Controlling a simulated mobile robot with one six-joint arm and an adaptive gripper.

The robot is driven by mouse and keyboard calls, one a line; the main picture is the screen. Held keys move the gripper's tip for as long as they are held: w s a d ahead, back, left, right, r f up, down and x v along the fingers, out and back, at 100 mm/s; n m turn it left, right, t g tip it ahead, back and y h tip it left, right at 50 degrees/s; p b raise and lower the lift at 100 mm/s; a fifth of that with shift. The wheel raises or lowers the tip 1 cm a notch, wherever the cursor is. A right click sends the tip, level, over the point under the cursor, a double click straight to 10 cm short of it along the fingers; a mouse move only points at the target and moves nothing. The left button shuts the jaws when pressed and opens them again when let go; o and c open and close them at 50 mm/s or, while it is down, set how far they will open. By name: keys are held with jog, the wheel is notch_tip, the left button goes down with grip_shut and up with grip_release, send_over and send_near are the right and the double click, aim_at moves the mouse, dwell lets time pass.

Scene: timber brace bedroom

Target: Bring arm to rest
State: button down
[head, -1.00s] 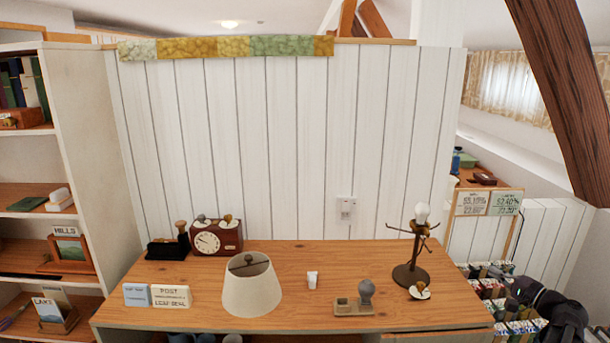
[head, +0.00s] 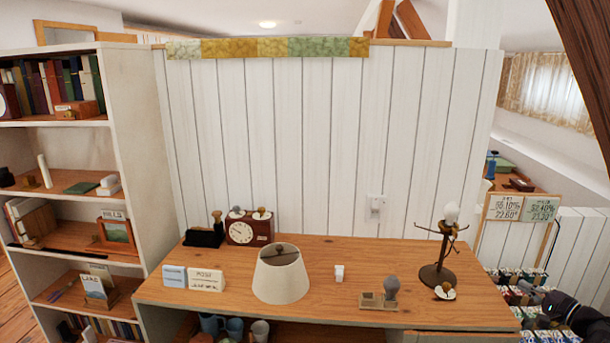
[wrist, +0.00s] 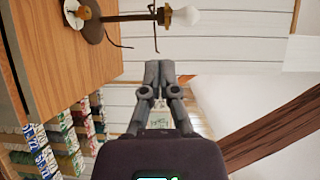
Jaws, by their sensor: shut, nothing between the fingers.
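My gripper (wrist: 158,72) shows in the wrist view with its two fingers together and nothing between them. It is in the air, apart from the wooden desk (wrist: 75,50) and the lamp base with a bare bulb (wrist: 185,16). In the head view, a dark part of my arm (head: 572,312) shows at the lower right, beyond the right end of the desk; the fingertips are hard to make out there.
A bookshelf (head: 130,150) stands left. Racks of small colourful packets (wrist: 90,120) stand close to my arm.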

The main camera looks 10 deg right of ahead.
jog(key=w+a+f+n+g+y+p, duration=0.1)
jog(key=w+a+f+n+g, duration=0.15)
jog(key=a, duration=0.65)
jog(key=w+a+f+n+g+y+p, duration=0.15)
jog(key=w+a+g, duration=0.25)
jog(key=a, duration=0.5)
jog(key=w+a+f+n+g+y+p, duration=0.1)
jog(key=w+a+f+n+g, duration=0.25)
jog(key=a, duration=0.55)
jog(key=s+a+n+g+h+p, duration=0.2)
jog(key=s+a+n+g+h, duration=0.1)
jog(key=a, duration=0.9)
jog(key=s+a+f+n+g+h+p, duration=0.1)
jog(key=s+a+n+g+h+p, duration=0.2)
jog(key=a, duration=0.9)
jog(key=shift+s+a+f+n+g+h, duration=0.25)
jog(key=shift+n+g+h, duration=0.25)
jog(key=shift+n+h, duration=0.3)
